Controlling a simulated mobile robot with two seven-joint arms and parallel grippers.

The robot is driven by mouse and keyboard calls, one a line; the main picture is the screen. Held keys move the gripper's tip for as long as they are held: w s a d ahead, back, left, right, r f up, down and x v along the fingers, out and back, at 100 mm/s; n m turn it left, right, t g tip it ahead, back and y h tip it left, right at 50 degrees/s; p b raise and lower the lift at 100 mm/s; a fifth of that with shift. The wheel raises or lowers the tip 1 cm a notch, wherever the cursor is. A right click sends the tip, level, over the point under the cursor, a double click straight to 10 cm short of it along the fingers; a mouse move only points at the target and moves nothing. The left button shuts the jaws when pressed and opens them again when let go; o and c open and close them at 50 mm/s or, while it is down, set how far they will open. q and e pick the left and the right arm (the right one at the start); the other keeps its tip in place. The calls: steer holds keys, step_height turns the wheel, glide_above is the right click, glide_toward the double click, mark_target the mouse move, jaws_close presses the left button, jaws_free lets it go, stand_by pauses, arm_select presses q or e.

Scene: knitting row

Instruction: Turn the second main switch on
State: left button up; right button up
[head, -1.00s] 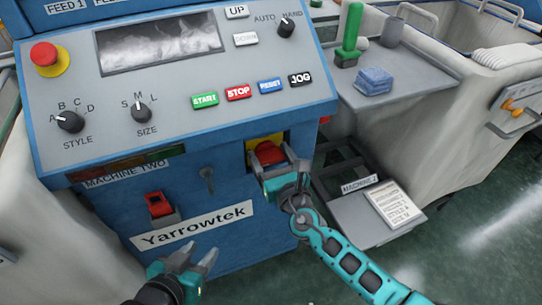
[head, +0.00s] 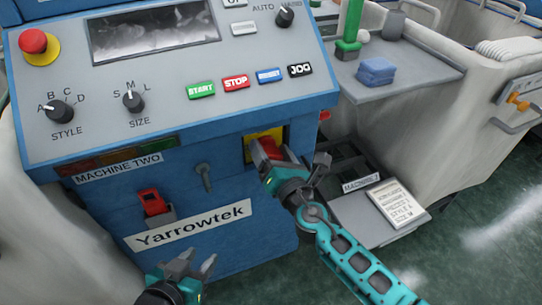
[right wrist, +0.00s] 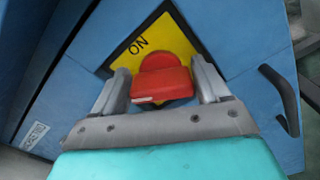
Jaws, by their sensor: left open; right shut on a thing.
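The main switch is a red handle (head: 270,147) on a yellow plate (head: 250,140) at the right of the blue cabinet front, under the sloped panel of MACHINE TWO. In the right wrist view the red handle (right wrist: 163,80) sits between both fingers, below the plate's "ON" mark (right wrist: 138,45). My right gripper (head: 272,160) is shut on the handle, and its fingers hide part of it in the head view. The rest of the plate's lettering is hidden. My left gripper (head: 200,262) is open and empty, low in front of the cabinet.
A red-fronted fitting (head: 152,202) and a grey key-like lever (head: 203,176) are left of the switch. Above are START (head: 201,90), STOP and other buttons. A grey shelf (head: 420,75) and a low step with a card (head: 398,203) stand at right.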

steer(key=m, duration=0.2)
steer(key=m+b, duration=0.2)
steer(key=m, duration=0.1)
steer(key=shift+d+f+m, duration=0.15)
steer(key=shift+f+m, duration=0.1)
steer(key=shift+m, duration=0.05)
steer(key=m, duration=0.3)
steer(key=shift+f+m, duration=0.1)
steer(key=shift+m, duration=1.7)
steer(key=o, duration=0.7)
steer(key=shift+d, duration=0.1)
